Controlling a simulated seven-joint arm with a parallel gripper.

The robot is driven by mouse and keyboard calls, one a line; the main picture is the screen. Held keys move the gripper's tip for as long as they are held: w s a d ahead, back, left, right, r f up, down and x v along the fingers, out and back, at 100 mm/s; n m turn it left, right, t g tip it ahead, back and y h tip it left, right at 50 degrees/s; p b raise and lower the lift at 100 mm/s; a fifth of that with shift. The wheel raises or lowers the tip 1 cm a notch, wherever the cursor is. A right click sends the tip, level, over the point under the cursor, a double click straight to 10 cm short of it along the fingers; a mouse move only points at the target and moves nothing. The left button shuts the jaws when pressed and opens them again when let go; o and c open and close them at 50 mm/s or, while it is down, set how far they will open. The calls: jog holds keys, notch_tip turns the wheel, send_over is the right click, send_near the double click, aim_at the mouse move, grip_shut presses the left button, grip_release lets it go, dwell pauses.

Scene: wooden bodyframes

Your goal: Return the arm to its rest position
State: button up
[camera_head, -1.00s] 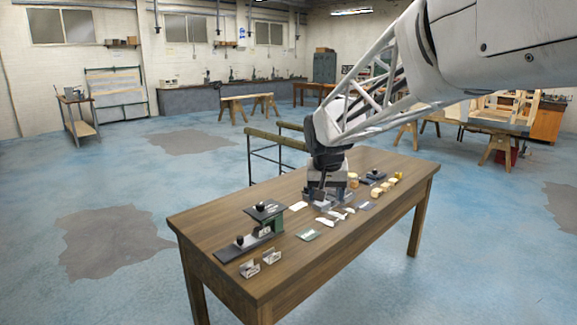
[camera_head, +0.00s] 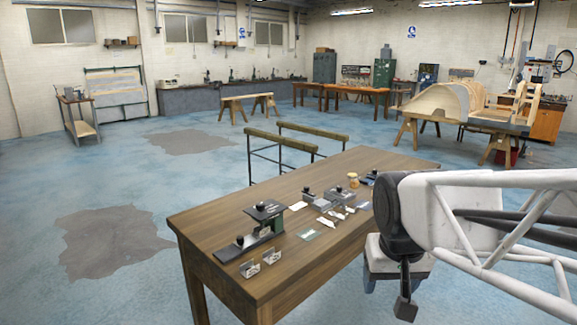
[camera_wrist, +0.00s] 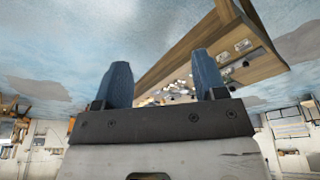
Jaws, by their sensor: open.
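My gripper shows in the wrist view (camera_wrist: 162,85) with its two blue fingers apart and nothing between them. In the head view my arm is at the lower right, its wrist in front of the right end of the wooden table (camera_head: 235,268). The gripper end hangs there beside the table's front edge, clear of the small items. The wrist view looks back at the table (camera_wrist: 185,50) from a tilted, nearly upside-down angle.
On the table are a green and black tool (camera_head: 262,222), two small clear holders (camera_head: 261,264), a green card (camera_head: 309,234), grey blocks (camera_head: 322,203) and a small jar (camera_head: 353,181). Two padded trestles (camera_head: 282,139) stand behind. Blue floor (camera_head: 130,190) is open at left.

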jog(key=s+d+f, duration=0.1)
jog(key=s+f, duration=0.3)
jog(key=s, duration=0.5)
jog(key=shift+r, duration=0.1)
dwell(1.8)
jog(key=w+a+r, duration=0.1)
jog(key=w+r, duration=0.2)
jog(key=w, duration=0.3)
jog(key=w+a+r+n, duration=0.1)
jog(key=w+r, duration=0.1)
jog(key=w, duration=0.4)
jog(key=w+a+r, duration=0.1)
jog(key=w+r, duration=0.2)
jog(key=w, duration=0.3)
jog(key=n+g, duration=0.3)
jog(key=n, duration=0.1)
send_over(260, 203)
jog(key=f, duration=1.5)
jog(key=shift+s+d+f, duration=0.3)
jog(key=shift+s+f, duration=0.05)
jog(key=shift+f, duration=0.05)
jog(key=shift+w+a+f, duration=0.15)
jog(key=shift+a+f, duration=0.05)
